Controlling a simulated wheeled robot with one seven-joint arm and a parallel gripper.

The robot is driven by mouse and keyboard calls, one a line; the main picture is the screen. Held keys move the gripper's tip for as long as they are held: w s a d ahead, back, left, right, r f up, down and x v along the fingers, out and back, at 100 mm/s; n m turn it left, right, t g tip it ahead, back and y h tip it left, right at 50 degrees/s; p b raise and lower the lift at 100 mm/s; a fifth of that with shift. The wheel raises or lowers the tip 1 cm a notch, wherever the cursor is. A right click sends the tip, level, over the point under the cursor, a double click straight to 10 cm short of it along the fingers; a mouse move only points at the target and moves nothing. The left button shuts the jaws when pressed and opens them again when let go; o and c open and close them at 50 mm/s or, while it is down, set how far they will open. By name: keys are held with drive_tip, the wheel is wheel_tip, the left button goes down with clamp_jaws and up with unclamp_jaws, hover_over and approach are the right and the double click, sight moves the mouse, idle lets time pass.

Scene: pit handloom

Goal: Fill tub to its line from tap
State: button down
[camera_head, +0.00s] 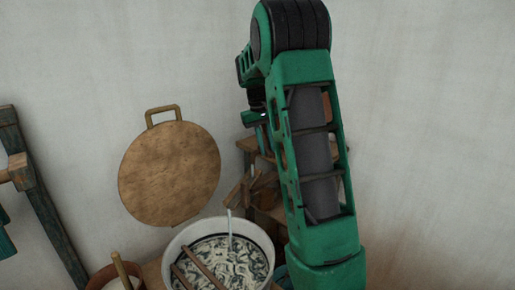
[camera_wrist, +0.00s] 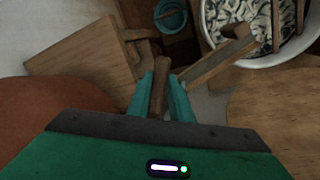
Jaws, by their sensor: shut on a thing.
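My gripper (camera_wrist: 161,84) has its two teal fingers closed around an upright brown wooden handle (camera_wrist: 159,97). A wooden spout (camera_wrist: 218,60) lies just right of it and points toward the tub (camera_wrist: 284,58). In the head view the white tub (camera_head: 179,243) stands at the bottom, holding swirly, pale and dark water. A thin pale stream (camera_head: 229,229) falls into it from the wooden spout (camera_head: 238,193). A dark band runs inside the tub's wall; I cannot tell how the water stands against it. My arm hides the gripper in the head view.
Two wooden sticks (camera_head: 197,275) lie across the tub. A round wooden board with a handle (camera_head: 169,172) is against the wall. A pot with a stick (camera_head: 103,277) stands at lower left. A small teal cup (camera_wrist: 171,16) and a wooden box (camera_wrist: 88,52) are near my gripper.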

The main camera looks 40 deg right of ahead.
drive_tip(key=shift+w+r, duration=0.1)
drive_tip(key=shift+r, duration=0.05)
drive_tip(key=c, duration=1.6)
unclamp_jaws()
drive_tip(key=shift+a, duration=0.15)
drive_tip(key=r, duration=0.3)
drive_tip(key=a+r, duration=0.1)
drive_tip(key=r, duration=0.3)
drive_tip(key=a+r, duration=0.1)
drive_tip(key=r, duration=0.2)
drive_tip(key=shift+w+r, duration=0.2)
drive_tip(key=shift+w, duration=0.15)
